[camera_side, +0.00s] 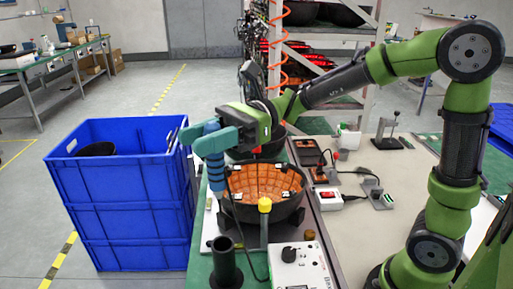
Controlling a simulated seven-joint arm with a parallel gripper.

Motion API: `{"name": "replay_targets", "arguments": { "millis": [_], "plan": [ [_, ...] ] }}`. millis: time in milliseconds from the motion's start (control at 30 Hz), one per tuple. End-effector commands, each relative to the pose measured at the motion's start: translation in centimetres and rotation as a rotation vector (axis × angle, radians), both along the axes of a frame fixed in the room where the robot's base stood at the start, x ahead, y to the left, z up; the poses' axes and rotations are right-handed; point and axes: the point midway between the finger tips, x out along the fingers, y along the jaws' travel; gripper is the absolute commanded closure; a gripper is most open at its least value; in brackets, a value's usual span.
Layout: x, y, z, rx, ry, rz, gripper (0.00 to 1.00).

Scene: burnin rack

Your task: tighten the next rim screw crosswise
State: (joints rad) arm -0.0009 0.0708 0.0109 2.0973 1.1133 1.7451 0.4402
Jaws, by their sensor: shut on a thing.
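A dark bowl-shaped lamp shell (288,212) stands on the bench in the middle of the side view. Its inside is lined with orange panels, and small white pieces sit around its rim. My green gripper (222,134) is at the bowl's upper left, shut on a teal driver tool with a blue ribbed lower part (214,172). The tool hangs nearly upright at the bowl's left rim. I cannot tell whether its tip touches a screw. The rim screws are too small to make out.
A white control box (300,268) and a black cylinder (226,262) are nearer the camera. Blue stacked crates (130,215) stand left. Another dark bowl is behind, near a rack (330,35).

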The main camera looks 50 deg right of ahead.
Motion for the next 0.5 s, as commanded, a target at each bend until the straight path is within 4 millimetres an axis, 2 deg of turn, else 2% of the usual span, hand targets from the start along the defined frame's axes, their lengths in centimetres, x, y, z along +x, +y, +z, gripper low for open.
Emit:
{"name": "replay_targets", "arguments": {
  "millis": [300, 400, 500],
  "plan": [
    [7.3, -8.0, -1.2, -0.004, 0.019, -0.119, 1.0],
    [8.7, -10.2, -1.3, -0.003, 0.012, -0.129, 1.0],
    [9.3, -11.1, -1.0, -0.003, 0.0, -0.119, 1.0]
  ]
}}
